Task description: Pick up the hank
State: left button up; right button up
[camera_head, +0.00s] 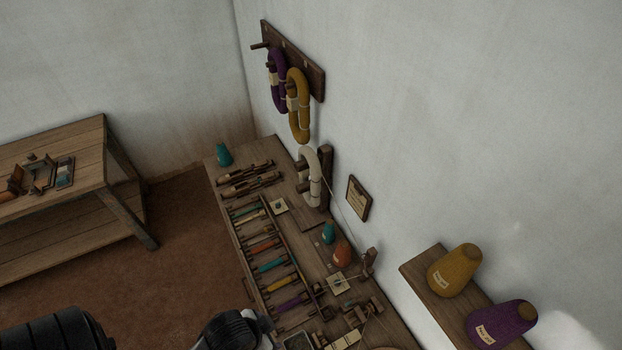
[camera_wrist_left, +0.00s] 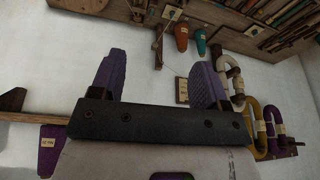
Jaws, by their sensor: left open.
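A purple hank (camera_head: 277,80) and a mustard hank (camera_head: 299,105) hang from a dark wooden peg board (camera_head: 312,78) on the back wall. A white hank (camera_head: 312,178) hangs on a dark post above the bench. In the left wrist view, the white hank (camera_wrist_left: 235,84), mustard hank (camera_wrist_left: 252,125) and purple hank (camera_wrist_left: 273,140) show at the right, beyond the fingers. My left gripper (camera_wrist_left: 157,78) is open, with nothing between its purple fingers and no hank touching it. My right gripper is not in view.
The bench (camera_head: 310,232) holds a rack of coloured bobbins, shuttles, and small teal and orange cones. A wall shelf (camera_head: 424,298) at right carries a mustard cone (camera_head: 454,270) and a purple cone (camera_head: 502,325). A wooden table (camera_head: 60,150) stands at left, with floor (camera_head: 180,230) between.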

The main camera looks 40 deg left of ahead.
pick_arm(q)
jog(key=shift+o, duration=1)
jog(key=shift+f, duration=0.1)
